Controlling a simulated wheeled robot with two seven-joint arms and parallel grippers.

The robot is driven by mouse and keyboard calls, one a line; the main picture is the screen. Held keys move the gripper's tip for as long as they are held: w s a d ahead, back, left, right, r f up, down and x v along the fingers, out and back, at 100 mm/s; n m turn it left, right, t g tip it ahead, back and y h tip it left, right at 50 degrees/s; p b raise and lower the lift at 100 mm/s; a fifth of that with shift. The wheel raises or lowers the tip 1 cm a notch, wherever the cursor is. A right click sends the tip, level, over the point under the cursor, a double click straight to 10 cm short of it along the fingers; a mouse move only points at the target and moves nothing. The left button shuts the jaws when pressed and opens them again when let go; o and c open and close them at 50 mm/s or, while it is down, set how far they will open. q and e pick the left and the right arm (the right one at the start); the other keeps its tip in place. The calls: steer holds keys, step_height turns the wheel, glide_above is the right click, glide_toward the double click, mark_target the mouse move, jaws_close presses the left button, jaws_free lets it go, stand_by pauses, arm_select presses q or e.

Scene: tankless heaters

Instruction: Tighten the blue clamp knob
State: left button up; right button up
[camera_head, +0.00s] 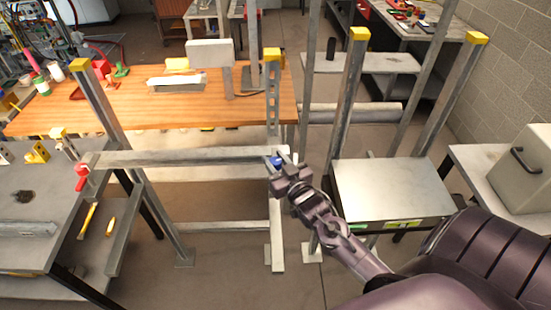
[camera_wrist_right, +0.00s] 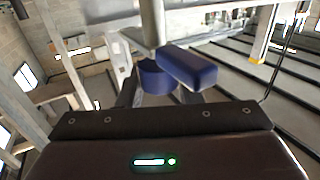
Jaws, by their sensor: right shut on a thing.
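The blue clamp knob (camera_head: 276,160) is at the right end of a long grey horizontal bar (camera_head: 190,157). My right gripper (camera_head: 281,165) reaches it from the lower right and is shut on it. In the right wrist view the blue knob (camera_wrist_right: 188,68) shows large between the fingers (camera_wrist_right: 160,92), as a rounded part and a bar-like part under a grey rod. The fingers partly hide the knob in the head view. A red clamp knob (camera_head: 82,171) is at the bar's left end. My left gripper is not in view.
Metal uprights with yellow caps (camera_head: 358,34) stand around the bar. A wooden workbench (camera_head: 150,112) is behind, and a grey table (camera_head: 35,215) with tools is at left. A metal-topped stand (camera_head: 390,188) is right of my gripper, with a grey box (camera_head: 522,168) beyond.

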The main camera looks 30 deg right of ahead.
mark_target(278, 166)
steer(key=shift+r+m+g+h, duration=0.1)
steer(key=shift+m+g+h, duration=0.2)
steer(key=shift+m+h, duration=0.95)
steer(key=shift+h, duration=0.55)
steer(key=o, duration=0.9)
steer(key=shift+o, duration=0.2)
steer(key=shift+s, duration=0.1)
steer(key=b+v, duration=0.3)
steer(key=v, duration=0.4)
steer(key=shift+s+a, duration=0.1)
steer(key=shift+s, duration=0.2)
